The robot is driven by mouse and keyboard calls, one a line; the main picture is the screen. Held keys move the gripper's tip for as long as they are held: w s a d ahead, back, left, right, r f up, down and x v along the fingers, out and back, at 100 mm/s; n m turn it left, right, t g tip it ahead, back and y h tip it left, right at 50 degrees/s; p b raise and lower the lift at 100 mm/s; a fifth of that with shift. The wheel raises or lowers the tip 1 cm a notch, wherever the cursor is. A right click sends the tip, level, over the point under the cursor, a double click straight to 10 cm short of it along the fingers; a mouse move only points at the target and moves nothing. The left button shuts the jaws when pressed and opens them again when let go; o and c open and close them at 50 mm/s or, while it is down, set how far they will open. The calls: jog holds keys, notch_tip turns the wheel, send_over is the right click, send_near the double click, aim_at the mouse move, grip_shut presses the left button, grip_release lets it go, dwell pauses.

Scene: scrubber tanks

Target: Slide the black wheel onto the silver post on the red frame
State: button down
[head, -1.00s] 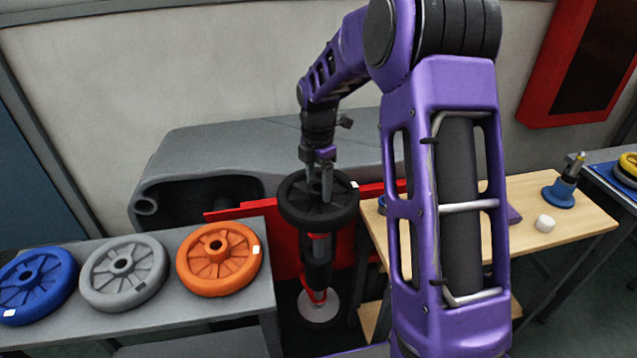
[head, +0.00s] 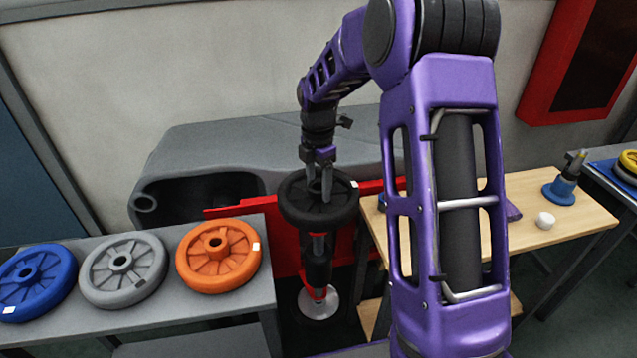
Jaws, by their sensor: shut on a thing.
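My gripper (head: 320,183) points down and is shut on the black wheel (head: 302,207), near the wheel's middle. The wheel lies roughly flat, with a small white label on its right edge. Beneath it stands an upright post assembly with a silver section (head: 318,245), a black sleeve and a round silver base. The red frame (head: 285,245) is behind and around this post. The wheel covers the top of the post, so I cannot tell whether the post has entered the wheel's hole.
A grey bench (head: 190,300) at left holds a blue wheel (head: 35,280), a grey wheel (head: 123,268) and an orange wheel (head: 218,256). A wooden table (head: 585,212) at right holds a blue-based tool (head: 562,190) and a white cap (head: 545,220). A grey tank body (head: 230,145) stands behind.

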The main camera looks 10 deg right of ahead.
jog(key=shift+f+b, duration=0.45)
jog(key=shift+f, duration=0.65)
dwell(0.6)
jog(key=shift+f+p, duration=0.55)
jog(key=shift+f, duration=0.2)
dwell(2.7)
jog(key=shift+c, duration=0.2)
grip_release()
jog(key=shift+o, duration=0.2)
jog(key=shift+f, duration=0.1)
jog(key=shift+r, duration=0.2)
jog(key=shift+r+p, duration=1.3)
jog(key=shift+p, duration=0.05)
jog(key=shift+r, duration=0.2)
